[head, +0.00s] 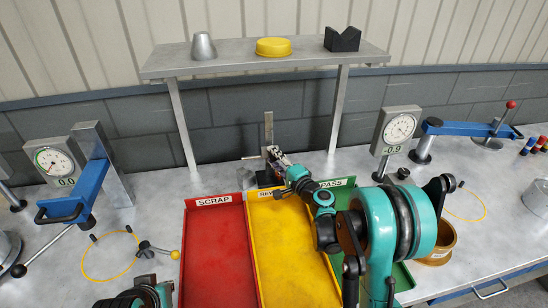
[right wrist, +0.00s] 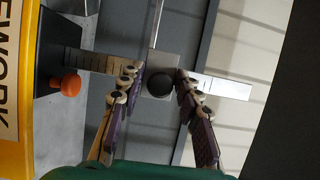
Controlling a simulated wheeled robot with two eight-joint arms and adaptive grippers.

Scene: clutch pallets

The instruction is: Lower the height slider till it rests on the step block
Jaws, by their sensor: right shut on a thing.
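The height slider (right wrist: 160,64) is a small grey block with a round black knob, on a graduated upright scale (right wrist: 222,87). The scale also shows in the head view (head: 268,126). My right gripper (right wrist: 158,76) is shut on the slider, one finger on each side. A thin arm (head: 250,157) sticks out left from the slider. A grey piece (head: 246,178), apparently the step block, stands lower beside the dark base (head: 266,179); a clear gap separates arm and piece. The left gripper (head: 138,296) is only partly visible at the bottom edge; its fingers are unclear.
Red (head: 217,252), yellow (head: 291,255) and green trays lie in front of the gauge. An orange knob (right wrist: 70,84) sits by the base. A shelf (head: 262,57) stands behind. Dial stations (head: 396,126) with blue arms flank both sides.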

